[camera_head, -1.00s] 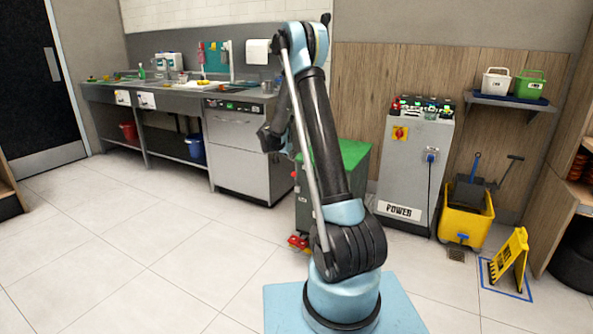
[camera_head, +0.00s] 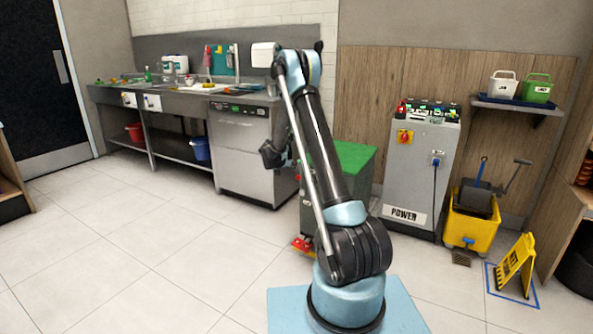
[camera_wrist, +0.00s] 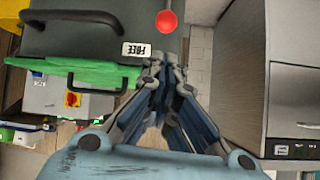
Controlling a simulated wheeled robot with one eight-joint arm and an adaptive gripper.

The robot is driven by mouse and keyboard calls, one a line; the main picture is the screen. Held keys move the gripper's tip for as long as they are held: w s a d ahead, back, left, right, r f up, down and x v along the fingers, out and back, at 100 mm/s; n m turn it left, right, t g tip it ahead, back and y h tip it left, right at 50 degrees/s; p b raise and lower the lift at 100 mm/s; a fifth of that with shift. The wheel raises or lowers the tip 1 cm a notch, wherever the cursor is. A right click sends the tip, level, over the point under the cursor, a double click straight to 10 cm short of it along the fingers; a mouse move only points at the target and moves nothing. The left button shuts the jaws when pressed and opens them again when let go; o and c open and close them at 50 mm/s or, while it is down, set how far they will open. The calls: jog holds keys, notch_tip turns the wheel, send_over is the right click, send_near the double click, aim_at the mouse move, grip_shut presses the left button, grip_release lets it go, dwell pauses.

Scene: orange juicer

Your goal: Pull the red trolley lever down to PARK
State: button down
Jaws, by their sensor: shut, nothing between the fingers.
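The trolley (camera_head: 318,222) is a dark grey box with a green top, standing behind my arm. In the wrist view its grey side (camera_wrist: 85,35) fills the upper left. The lever's red ball knob (camera_wrist: 167,21) shows at the top of the wrist view, near a white FREE label (camera_wrist: 137,49). My gripper (camera_wrist: 165,72) is shut and empty, its fingertips below the knob in the picture and apart from it. In the head view my gripper (camera_head: 272,153) hangs left of the trolley. No PARK label shows.
A dishwasher (camera_head: 245,155) stands left of the trolley, with floor between them in the wrist view. A grey POWER cabinet (camera_head: 415,170) stands to the right. A yellow bucket (camera_head: 470,225) and a yellow floor sign (camera_head: 514,263) are farther right. The left floor is clear.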

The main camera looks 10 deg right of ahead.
jog(key=x, duration=0.8)
jog(key=shift+w+d+f, duration=0.15)
jog(key=shift+w+f, duration=0.05)
